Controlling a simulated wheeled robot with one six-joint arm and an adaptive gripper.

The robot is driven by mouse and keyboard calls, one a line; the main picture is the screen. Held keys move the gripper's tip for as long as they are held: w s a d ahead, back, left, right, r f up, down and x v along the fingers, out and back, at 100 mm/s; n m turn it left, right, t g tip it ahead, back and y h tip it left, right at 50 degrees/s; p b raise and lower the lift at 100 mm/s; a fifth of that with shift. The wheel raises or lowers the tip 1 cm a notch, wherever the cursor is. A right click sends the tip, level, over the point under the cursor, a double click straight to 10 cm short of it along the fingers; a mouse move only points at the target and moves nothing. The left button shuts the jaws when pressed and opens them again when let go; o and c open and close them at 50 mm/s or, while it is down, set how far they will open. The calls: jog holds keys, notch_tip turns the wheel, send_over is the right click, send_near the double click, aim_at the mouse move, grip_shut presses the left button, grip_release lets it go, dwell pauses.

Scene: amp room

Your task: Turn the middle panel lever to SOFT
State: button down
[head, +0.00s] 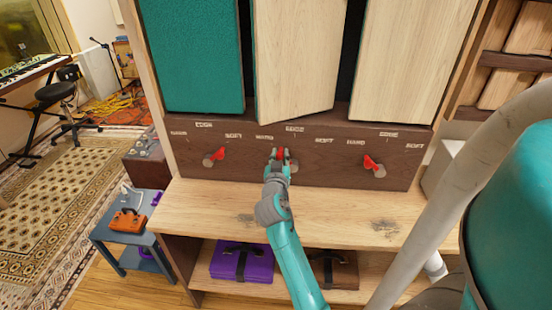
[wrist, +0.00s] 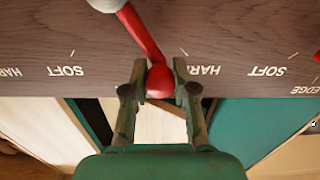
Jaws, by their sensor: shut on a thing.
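The middle panel lever (wrist: 146,40) is red with a grey hub (wrist: 103,3) on the dark brown board. In the head view its red part (head: 280,153) shows between my fingers. My gripper (head: 282,157) is shut on the lever's red end, with one finger on each side in the wrist view (wrist: 160,82). The lever slants from its hub toward the HARD side. The middle HARD label (wrist: 204,70) and SOFT label (wrist: 65,70) are upside down in the wrist view. The middle panel (head: 295,58) is pale wood and stands slightly turned.
The left lever (head: 215,156) and right lever (head: 372,164) sit on the same board. A teal panel (head: 190,50) and another wooden panel (head: 415,55) flank the middle one. The wooden counter (head: 340,215) below is clear. A purple case (head: 240,262) lies on the shelf underneath.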

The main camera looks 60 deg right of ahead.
jog(key=s+d+f+m, duration=0.1)
jog(key=s+d+m, duration=0.3)
jog(key=s+m, duration=0.5)
jog(key=shift+s+f+m, duration=0.2)
jog(key=shift+s+m, duration=0.05)
jog(key=shift+m, duration=2.75)
jog(key=shift+f, duration=0.1)
jog(key=c, duration=0.9)
grip_release()
jog(key=v, duration=1.2)
